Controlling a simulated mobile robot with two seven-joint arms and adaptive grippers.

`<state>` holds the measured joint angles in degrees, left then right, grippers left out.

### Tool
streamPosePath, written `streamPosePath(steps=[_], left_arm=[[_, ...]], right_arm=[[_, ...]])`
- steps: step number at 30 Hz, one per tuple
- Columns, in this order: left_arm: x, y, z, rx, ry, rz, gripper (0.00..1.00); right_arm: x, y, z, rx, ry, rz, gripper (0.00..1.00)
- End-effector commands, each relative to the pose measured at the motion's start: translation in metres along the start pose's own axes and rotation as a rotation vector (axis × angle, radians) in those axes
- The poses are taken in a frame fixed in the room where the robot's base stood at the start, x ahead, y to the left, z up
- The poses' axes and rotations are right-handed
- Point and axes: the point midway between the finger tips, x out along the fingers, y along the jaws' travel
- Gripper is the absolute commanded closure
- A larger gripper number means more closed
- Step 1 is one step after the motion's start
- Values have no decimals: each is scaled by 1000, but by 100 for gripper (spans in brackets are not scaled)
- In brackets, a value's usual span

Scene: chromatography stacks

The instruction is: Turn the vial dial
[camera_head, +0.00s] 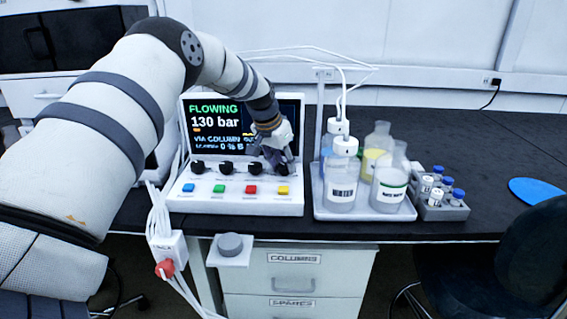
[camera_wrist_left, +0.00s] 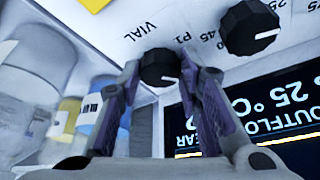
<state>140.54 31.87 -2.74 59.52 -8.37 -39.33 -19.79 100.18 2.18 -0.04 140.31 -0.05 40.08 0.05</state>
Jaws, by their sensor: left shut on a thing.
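The vial dial (camera_wrist_left: 160,66) is a small black knob with a white pointer mark, beside the printed word VIAL on the white panel. In the left wrist view the two fingers of my left gripper (camera_wrist_left: 160,74) stand on either side of it, shut on it. In the head view my left gripper (camera_head: 278,158) is at the right end of the dial row on the control console (camera_head: 240,206), largely covering that dial. A larger neighbouring black dial (camera_wrist_left: 249,27) shows beside it in the wrist view. My right gripper is not in view.
The console screen (camera_head: 215,122) reads FLOWING, 130 bar. Coloured buttons (camera_head: 219,188) lie below the dials. A tray of bottles (camera_head: 342,178) stands close to the right, with tubes above, then a vial rack (camera_head: 440,203). A red knob (camera_head: 165,268) is below the table edge.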

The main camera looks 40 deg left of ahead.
Motion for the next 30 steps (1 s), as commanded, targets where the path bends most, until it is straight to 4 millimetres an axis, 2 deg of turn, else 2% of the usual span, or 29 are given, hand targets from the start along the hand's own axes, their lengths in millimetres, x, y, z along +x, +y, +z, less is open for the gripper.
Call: streamPosePath(steps=[15,30], left_arm=[[3,-3,1,286,-2,118,96],[1,-3,0,340,-2,140,96]], right_arm=[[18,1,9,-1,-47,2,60],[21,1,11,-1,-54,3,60]])
